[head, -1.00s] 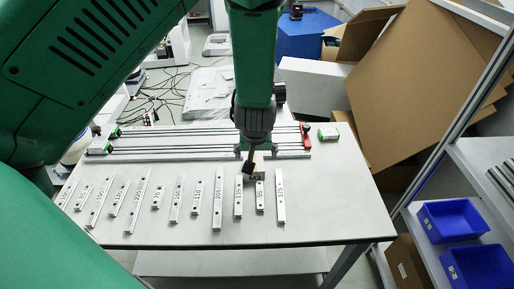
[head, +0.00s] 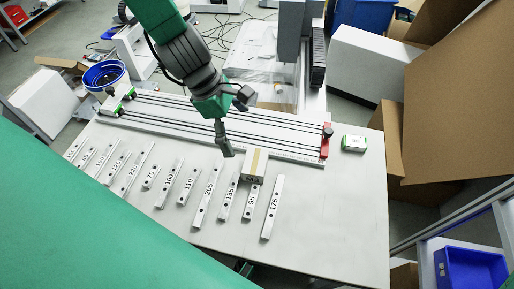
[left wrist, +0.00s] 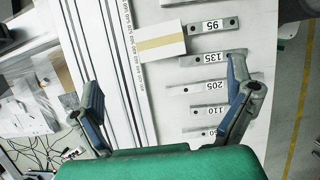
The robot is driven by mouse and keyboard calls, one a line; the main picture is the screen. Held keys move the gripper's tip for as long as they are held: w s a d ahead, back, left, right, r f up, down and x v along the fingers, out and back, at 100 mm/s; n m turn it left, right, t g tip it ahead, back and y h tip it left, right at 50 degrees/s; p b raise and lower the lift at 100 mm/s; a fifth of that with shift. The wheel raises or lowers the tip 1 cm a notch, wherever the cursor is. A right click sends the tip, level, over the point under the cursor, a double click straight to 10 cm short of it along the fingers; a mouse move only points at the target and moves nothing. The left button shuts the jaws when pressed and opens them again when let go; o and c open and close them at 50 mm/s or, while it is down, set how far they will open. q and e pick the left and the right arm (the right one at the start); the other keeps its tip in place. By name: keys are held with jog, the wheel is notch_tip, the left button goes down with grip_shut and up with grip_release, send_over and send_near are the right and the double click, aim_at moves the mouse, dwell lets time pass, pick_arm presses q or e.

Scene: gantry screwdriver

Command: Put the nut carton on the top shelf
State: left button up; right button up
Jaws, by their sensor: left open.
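A small carton (head: 255,164) with a tan strip down its middle, which I take for the nut carton, sits on the white table beside the rail labelled 95. It also shows in the left wrist view (left wrist: 158,42), beyond the fingertips. My left gripper (head: 235,120) is open and empty, above the table to the left of the carton and apart from it. Its two spread fingers show in the left wrist view (left wrist: 165,75). A shelf frame (head: 440,231) stands at the right edge; its top shelf cannot be made out. My right gripper is not in view.
Several numbered metal rails (head: 208,195) lie in a row on the table. A long linear guide (head: 220,125) with a red end block lies behind them. A green and white box (head: 354,143) sits at the right. A blue bin (head: 470,268) is at lower right.

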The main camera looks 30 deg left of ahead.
pick_arm(q)
jog(key=b, duration=0.2)
send_over(256, 161)
jog(key=s+a, duration=0.1)
jog(key=a, duration=0.1)
notch_tip(256, 161, down, 8)
jog(key=shift+r, duration=0.2)
jog(key=shift+d+f, duration=0.3)
jog(key=shift+d, duration=0.15)
jog(key=x, duration=0.2)
jog(key=a+b+x, duration=0.1)
jog(key=x, duration=0.1)
jog(key=shift+w+d+f, duration=0.15)
jog(key=shift+w+f, duration=0.1)
jog(key=shift+f, duration=0.3)
jog(key=shift+a, duration=0.2)
jog(key=shift+d, duration=0.25)
jog(key=c, duration=1.5)
jog(key=shift+d, duration=0.1)
jog(key=shift+c, duration=0.7)
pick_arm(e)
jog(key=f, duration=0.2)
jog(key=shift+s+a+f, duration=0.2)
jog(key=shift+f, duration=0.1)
